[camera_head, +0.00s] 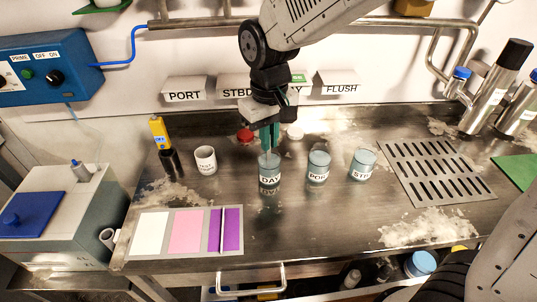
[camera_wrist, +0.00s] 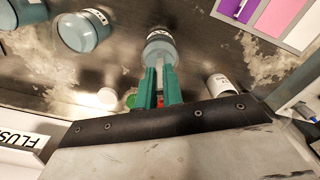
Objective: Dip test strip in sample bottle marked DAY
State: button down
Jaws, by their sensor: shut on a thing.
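The sample bottle marked DAY (camera_head: 270,178) stands upright on the steel bench, the leftmost of three similar bottles. Its mouth also shows in the wrist view (camera_wrist: 159,46). My gripper (camera_head: 268,145) is right above it, pointing down, with its green fingers (camera_wrist: 160,84) shut on a thin pale test strip (camera_wrist: 163,60). The strip's lower end is at the bottle's mouth; I cannot tell how deep it reaches. The bottles marked POR (camera_head: 318,170) and STB (camera_head: 362,166), labels partly visible, stand to the right.
A white cup (camera_head: 205,160) and a dark holder with a yellow meter (camera_head: 158,132) stand to the left. A colour card (camera_head: 185,252) with a pale strip on its purple patch lies in front. A red cap (camera_head: 245,136) and white cap (camera_head: 295,132) lie behind. A slotted drain plate (camera_head: 437,172) is right.

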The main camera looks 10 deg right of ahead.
notch_tip(320, 180, up, 10)
dwell(1.1)
